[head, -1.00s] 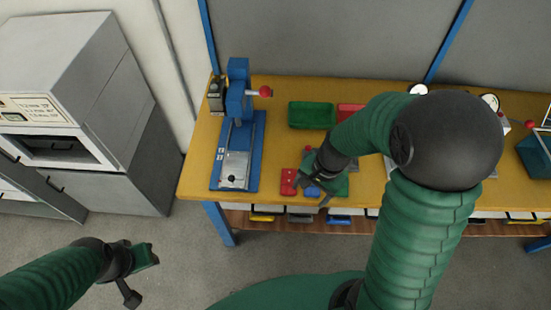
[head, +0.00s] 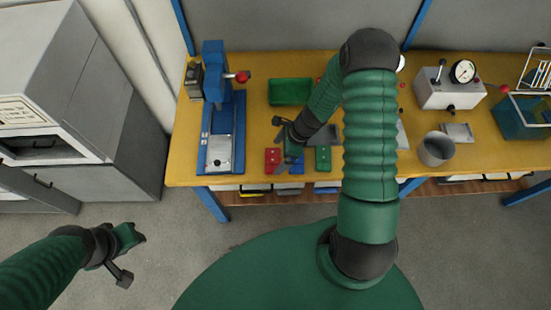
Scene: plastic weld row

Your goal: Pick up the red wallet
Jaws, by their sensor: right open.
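A flat red piece (head: 272,157), which I take to be the red wallet, lies near the front edge of the yellow workbench. A blue piece (head: 297,167) and a green piece (head: 323,158) lie in a row to its right. My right gripper (head: 286,160) is open and points down, just right of the red piece and over the blue one, which it partly hides. I cannot tell its height above them. My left gripper (head: 138,238) hangs over the floor at lower left, away from the bench; its jaws are too small to read.
A blue press (head: 217,115) with a red knob stands left on the workbench (head: 184,160). A green tray (head: 290,92) sits behind the pieces. A metal cup (head: 436,150) and a gauge box (head: 450,88) stand to the right. My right arm hides the bench middle.

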